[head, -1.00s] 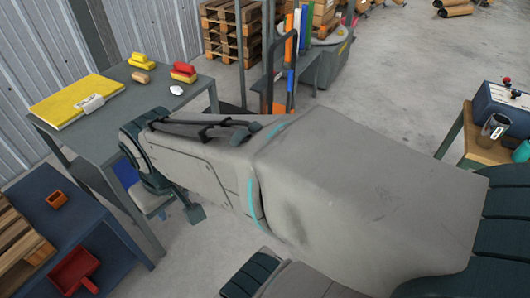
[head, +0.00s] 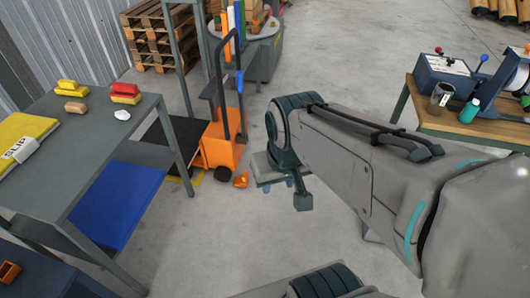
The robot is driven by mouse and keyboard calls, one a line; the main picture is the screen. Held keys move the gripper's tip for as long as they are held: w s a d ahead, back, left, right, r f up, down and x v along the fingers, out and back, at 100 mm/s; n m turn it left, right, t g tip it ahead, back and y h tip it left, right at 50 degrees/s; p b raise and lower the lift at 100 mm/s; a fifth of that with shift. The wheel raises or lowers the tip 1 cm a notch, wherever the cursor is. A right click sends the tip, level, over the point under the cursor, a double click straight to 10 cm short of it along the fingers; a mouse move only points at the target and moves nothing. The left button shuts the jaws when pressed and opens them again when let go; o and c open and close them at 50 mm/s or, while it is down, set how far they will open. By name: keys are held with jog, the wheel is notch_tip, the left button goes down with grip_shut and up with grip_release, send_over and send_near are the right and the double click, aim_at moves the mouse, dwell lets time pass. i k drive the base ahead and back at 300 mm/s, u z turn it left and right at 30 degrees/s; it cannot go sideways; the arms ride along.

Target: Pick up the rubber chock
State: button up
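A small orange wedge-like piece (head: 241,180) lies on the concrete floor just right of the orange pallet truck; it may be the rubber chock, but it is too small to be sure. My gripper (head: 275,184) hangs under the dark wrist of my arm, to the right of that piece as pictured.
The orange pallet truck (head: 222,142) stands beside a dark metal table (head: 85,150) with yellow and red-and-yellow blocks on top and a blue lower shelf. A wooden workbench (head: 455,125) stands at right. Open floor (head: 350,85) lies between.

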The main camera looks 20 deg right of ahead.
aim_at(242, 181)
jog(key=z, duration=0.4)
jog(key=i, duration=0.5)
jog(key=z, duration=0.6)
jog(key=i, duration=1.25)
jog(key=u, duration=0.7)
jog(key=i, duration=0.7)
jog(key=u, duration=0.5)
